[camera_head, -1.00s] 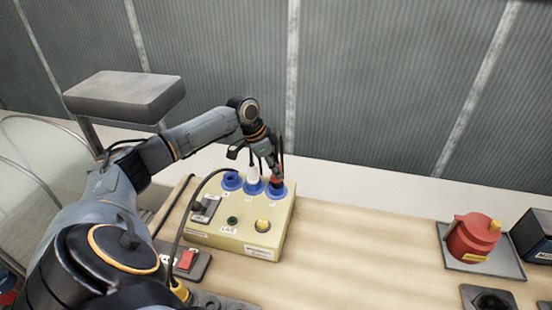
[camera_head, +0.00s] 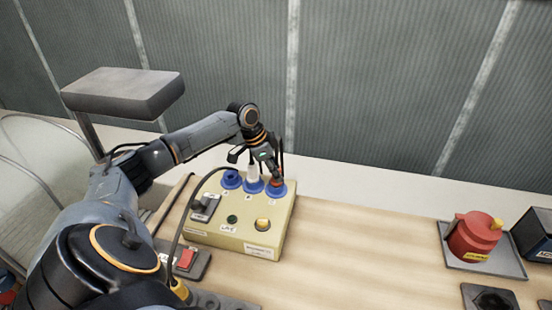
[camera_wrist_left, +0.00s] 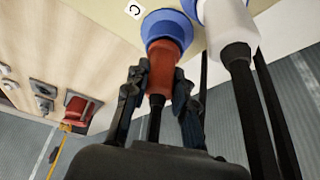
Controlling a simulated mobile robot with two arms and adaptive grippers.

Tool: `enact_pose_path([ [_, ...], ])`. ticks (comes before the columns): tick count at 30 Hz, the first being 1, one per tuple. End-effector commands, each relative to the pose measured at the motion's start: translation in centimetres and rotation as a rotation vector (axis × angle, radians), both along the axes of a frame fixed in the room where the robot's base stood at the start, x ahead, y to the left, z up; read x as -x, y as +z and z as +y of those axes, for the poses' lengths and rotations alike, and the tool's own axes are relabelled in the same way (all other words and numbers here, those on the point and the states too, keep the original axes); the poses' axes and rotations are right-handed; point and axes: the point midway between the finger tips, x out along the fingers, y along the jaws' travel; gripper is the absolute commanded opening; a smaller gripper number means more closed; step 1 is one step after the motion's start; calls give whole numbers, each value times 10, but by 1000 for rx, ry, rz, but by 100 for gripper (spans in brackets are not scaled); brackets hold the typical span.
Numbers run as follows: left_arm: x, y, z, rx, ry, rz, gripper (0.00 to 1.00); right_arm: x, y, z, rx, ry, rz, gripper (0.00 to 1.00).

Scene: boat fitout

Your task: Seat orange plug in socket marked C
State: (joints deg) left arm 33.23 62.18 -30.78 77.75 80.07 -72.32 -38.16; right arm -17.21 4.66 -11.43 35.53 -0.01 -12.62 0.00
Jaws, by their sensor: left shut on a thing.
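The orange plug (camera_head: 277,182) is upright at the right-hand blue socket (camera_head: 276,191) on the beige box (camera_head: 285,215). My left gripper (camera_head: 275,174) is shut on the plug from above. In the left wrist view the orange plug (camera_wrist_left: 166,58) sits between the fingers of my left gripper (camera_wrist_left: 163,76). Its front end meets the blue collar of the socket (camera_wrist_left: 165,24), and a label reading C (camera_wrist_left: 134,10) is beside that socket. The collar hides the plug's front end, so its depth cannot be told. My right gripper is not in view.
A white plug (camera_head: 252,172) stands in the middle socket, close beside my left gripper. The left blue socket (camera_head: 230,180) looks empty. The box also has a switch (camera_head: 206,205) and a lit yellow lamp (camera_head: 262,224). The table (camera_head: 350,250) is clear to the right, up to a red device (camera_head: 474,238).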

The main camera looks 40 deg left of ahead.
Motion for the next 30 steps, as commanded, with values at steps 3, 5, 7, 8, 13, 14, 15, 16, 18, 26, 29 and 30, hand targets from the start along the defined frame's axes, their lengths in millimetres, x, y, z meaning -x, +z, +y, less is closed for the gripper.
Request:
enact_pose_path([
  [3,0,-1,0,0,0,-1,0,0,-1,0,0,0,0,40],
  [5,0,-2,0,0,0,-1,0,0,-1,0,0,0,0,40],
  [7,0,-1,0,0,0,-1,0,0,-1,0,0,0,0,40],
  [8,0,-1,0,0,0,-1,0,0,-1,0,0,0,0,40],
  [13,0,-1,0,0,0,-1,44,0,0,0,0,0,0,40],
  [14,0,-1,0,0,0,-1,50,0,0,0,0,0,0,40],
  [15,0,-1,0,1,0,-1,52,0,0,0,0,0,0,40],
  [16,0,-1,0,1,0,-1,52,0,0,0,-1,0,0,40],
  [18,0,-2,0,1,0,-1,52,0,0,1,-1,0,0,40],
  [26,1,3,2,-1,0,-1,52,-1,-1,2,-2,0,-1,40],
  [29,5,15,6,-2,1,-2,52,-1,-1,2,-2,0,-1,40],
  [30,7,22,7,-4,2,-2,52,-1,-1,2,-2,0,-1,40],
])
